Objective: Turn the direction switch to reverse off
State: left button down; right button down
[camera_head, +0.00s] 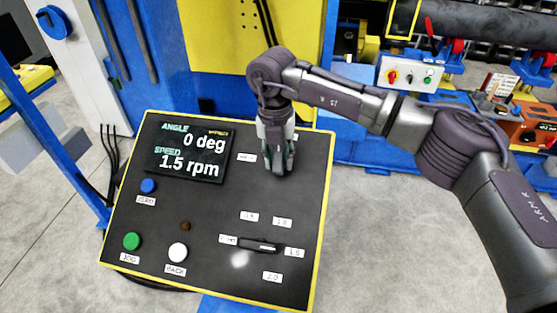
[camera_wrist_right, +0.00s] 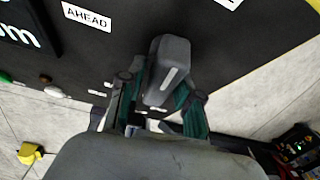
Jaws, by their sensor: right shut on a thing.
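The dark control panel (camera_head: 210,215) has a yellow edge and stands tilted below me. The direction switch (camera_wrist_right: 170,68) is a grey bar knob with a white line, in the middle of the right wrist view. An AHEAD label (camera_wrist_right: 87,15) lies to its left there. My right gripper (camera_head: 281,168) reaches down to the panel's upper right part and hides most of the switch in the head view. In the wrist view its two fingers (camera_wrist_right: 163,88) are closed on the knob's sides. Which label the knob points to cannot be told. My left gripper is not in view.
A display (camera_head: 188,148) reads 0 deg and 1.5 rpm. A blue (camera_head: 149,186), a green (camera_head: 132,241) and a white button (camera_head: 178,252) sit on the left. A black speed knob (camera_head: 260,246) is at the lower right. A blue post (camera_head: 50,140) stands left.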

jog(key=n+h+b, duration=0.1)
jog(key=n+b, duration=0.2)
jog(key=shift+f+h, duration=0.1)
jog(key=shift+h, duration=0.2)
jog(key=n+h+b, duration=0.1)
jog(key=n+b, duration=0.1)
jog(key=n, duration=0.1)
jog(key=shift+d+t+h, duration=0.1)
jog(key=shift+t+h, duration=0.2)
jog(key=n+h+b, duration=0.1)
jog(key=n, duration=0.1)
jog(key=n+t+b, duration=0.1)
jog(key=n, duration=0.1)
jog(key=shift+w+n+h+b, duration=0.1)
jog(key=shift+n+h+b, duration=0.2)
jog(key=shift+h, duration=0.1)
jog(key=n, duration=0.1)
jog(key=n+t+b, duration=0.1)
jog(key=n, duration=0.1)
jog(key=n+t+h+b, duration=0.1)
jog(key=shift+d+r+n, duration=0.1)
jog(key=shift+r+n, duration=0.15)
jog(key=shift+n, duration=0.35)
jog(key=c, duration=1)
grip_release()
jog(key=v, duration=1.2)
